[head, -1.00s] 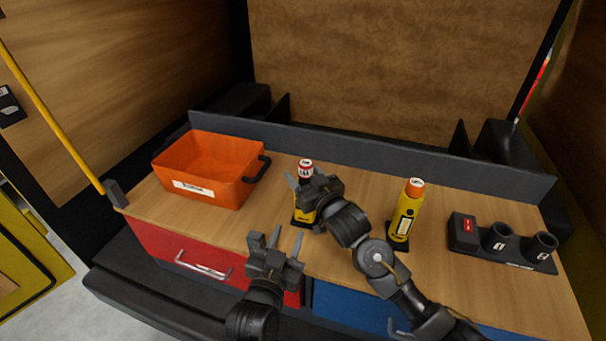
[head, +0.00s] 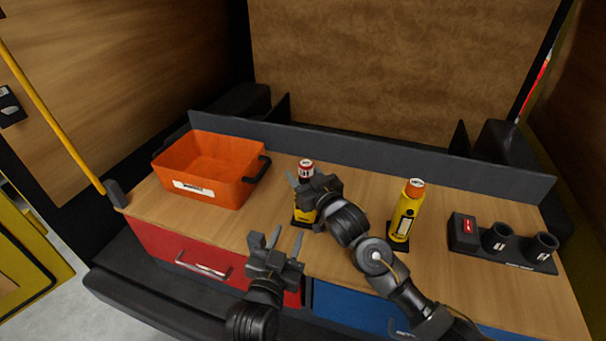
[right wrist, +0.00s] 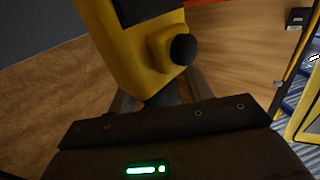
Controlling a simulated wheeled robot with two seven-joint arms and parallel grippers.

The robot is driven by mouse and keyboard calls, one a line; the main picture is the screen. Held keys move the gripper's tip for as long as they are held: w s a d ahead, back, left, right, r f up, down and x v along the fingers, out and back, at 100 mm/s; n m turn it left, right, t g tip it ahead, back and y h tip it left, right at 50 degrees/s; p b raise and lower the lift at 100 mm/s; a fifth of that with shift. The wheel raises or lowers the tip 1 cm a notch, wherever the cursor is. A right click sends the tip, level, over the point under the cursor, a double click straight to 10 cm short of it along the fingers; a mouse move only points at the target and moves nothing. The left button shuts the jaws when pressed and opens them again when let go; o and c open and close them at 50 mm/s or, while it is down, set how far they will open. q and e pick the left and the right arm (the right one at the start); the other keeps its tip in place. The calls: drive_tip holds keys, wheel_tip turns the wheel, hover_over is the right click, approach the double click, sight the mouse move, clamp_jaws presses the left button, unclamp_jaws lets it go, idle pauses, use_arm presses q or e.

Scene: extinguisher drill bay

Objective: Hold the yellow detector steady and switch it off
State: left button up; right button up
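The yellow detector (head: 303,217) stands upright on the bench in a dark base, with a red-and-white top. In the right wrist view, its yellow body (right wrist: 140,50) shows a dark screen and a round black knob (right wrist: 183,49). My right gripper (head: 305,178) is at the detector, with a finger visible on its left side. The other side is largely hidden by the hand, and I cannot tell whether the fingers press on it. My left gripper (head: 285,243) is open and empty, in front of and below the detector, apart from it.
An orange bin (head: 205,170) stands on the wooden bench at left. A yellow bottle-shaped item with an orange cap (head: 405,215) stands right of my right arm. A dark holder with two cups (head: 503,243) is farther right. A low dark wall (head: 370,158) runs behind.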

drive_tip(key=shift+o, duration=0.4)
drive_tip(key=shift+s+d, duration=0.2)
drive_tip(key=shift+s, duration=0.15)
drive_tip(key=v, duration=1.1)
drive_tip(key=shift+s, duration=0.1)
